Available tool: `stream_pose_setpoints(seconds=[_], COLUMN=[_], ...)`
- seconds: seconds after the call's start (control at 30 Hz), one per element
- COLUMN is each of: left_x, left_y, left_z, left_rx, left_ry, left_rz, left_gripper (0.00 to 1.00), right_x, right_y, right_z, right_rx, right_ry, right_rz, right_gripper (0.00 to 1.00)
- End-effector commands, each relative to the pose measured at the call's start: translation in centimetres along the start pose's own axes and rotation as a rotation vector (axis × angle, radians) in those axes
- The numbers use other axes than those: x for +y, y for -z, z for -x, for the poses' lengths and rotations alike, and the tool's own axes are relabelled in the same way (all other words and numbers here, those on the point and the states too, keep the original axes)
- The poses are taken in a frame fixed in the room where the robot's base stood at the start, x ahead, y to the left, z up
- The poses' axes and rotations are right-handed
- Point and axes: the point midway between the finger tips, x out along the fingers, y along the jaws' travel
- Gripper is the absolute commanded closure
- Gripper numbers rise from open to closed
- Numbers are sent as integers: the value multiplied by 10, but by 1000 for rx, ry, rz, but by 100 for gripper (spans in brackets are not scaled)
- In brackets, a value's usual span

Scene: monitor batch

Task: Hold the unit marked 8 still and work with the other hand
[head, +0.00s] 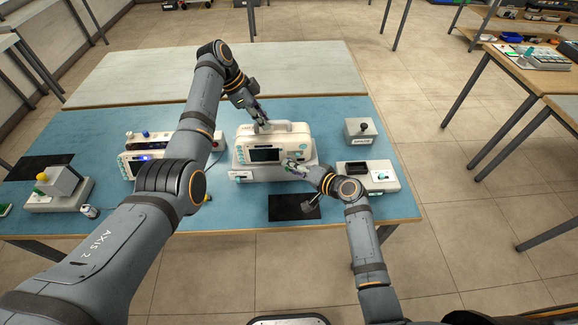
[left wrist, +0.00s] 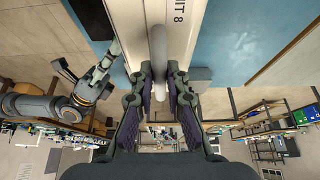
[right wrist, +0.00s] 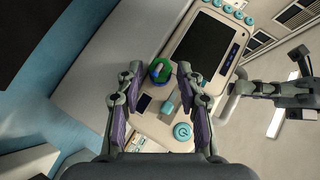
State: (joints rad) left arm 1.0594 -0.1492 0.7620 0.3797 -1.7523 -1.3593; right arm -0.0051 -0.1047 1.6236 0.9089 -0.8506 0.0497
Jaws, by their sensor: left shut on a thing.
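The unit marked 8 (head: 276,142) is a white monitor with a dark screen and a top handle, standing upright mid-table. Its "UNIT 8" label (left wrist: 179,14) shows in the left wrist view. My left gripper (head: 259,124) is shut on its handle (left wrist: 158,48) from above. My right gripper (head: 293,163) is at the lower right of the unit's front. A dark square (right wrist: 143,103), a pale blue-grey piece (right wrist: 170,104) and a teal button (right wrist: 182,131) lie just below.
Another white monitor with a blue light (head: 145,158) stands left, partly behind my left arm. A grey box with a dark knob (head: 360,131) and a grey tray-like station (head: 352,180) are right. A black mat (head: 290,207) lies in front. A yellow-knobbed device (head: 58,186) sits far left.

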Motion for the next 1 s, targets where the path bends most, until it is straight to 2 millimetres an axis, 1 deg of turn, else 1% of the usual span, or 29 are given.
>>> stream_pose_setpoints(seconds=[0.13, 0.4, 0.77, 1.0], left_x=[0, 0, 0, 0], left_y=[0, 0, 0, 0], left_z=[0, 0, 0, 0], left_rx=[1, 1, 0, 0], left_ry=[1, 1, 2, 2], left_rz=[0, -1, 0, 0], left_gripper=[100, 100, 100, 100], right_x=[0, 0, 1, 0], right_y=[0, 0, -2, -12], right_z=[0, 0, 2, 11], right_rx=[0, 0, -1, 0], right_ry=[0, 0, -1, 0], right_rz=[0, 0, -1, -1], right_gripper=[63, 100, 100, 100])
